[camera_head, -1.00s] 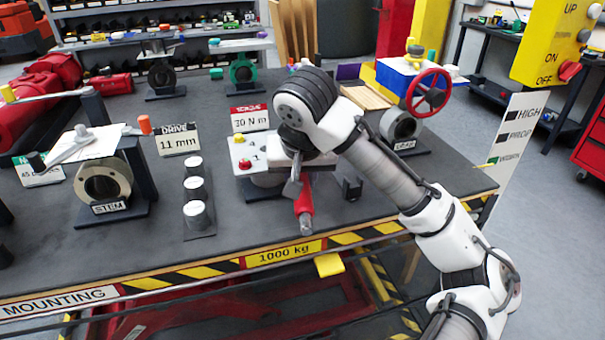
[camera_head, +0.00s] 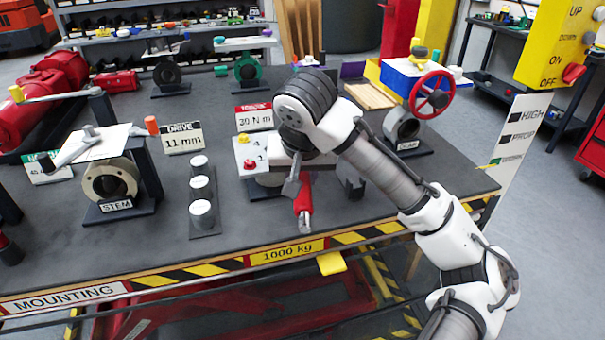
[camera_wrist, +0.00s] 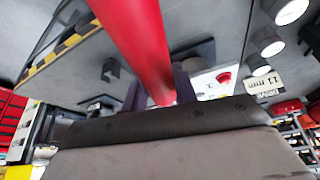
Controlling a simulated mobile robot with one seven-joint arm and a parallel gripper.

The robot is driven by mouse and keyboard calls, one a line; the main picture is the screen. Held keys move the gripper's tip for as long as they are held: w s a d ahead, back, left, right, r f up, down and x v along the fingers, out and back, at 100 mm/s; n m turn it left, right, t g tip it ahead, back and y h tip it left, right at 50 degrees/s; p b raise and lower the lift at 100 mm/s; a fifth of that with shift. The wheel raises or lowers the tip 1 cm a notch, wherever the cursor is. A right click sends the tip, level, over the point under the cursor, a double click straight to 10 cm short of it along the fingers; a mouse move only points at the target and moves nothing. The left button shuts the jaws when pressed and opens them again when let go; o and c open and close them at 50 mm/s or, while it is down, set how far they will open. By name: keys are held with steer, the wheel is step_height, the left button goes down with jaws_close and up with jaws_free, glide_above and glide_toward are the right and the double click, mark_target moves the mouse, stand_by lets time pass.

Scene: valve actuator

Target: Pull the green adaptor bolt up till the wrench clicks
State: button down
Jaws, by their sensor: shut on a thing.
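My gripper (camera_head: 296,186) is low over the front middle of the bench, in front of the white plate with a red knob (camera_head: 250,158). It is shut on the red handle of the wrench (camera_head: 304,194), whose grey end points toward the bench's front edge. In the wrist view the red handle (camera_wrist: 138,40) runs down between my two dark fingers (camera_wrist: 158,92). The wrench's head is hidden behind my wrist in the head view. I cannot make out the green adaptor bolt in either view.
A red TORQUE sign reading 30 N m (camera_head: 254,117) stands behind the plate. Three white-topped sockets (camera_head: 200,183) are to the left, beyond them the STEM valve (camera_head: 110,181). A valve with a red handwheel (camera_head: 432,93) stands at the right.

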steer(key=shift+a+r+p, duration=0.25)
steer(key=shift+r+p, duration=0.05)
steer(key=shift+r, duration=0.2)
steer(key=shift+d+r+p, duration=0.15)
steer(key=shift+r+p, duration=1.55)
steer(key=shift+p, duration=0.05)
steer(key=shift+f, duration=0.1)
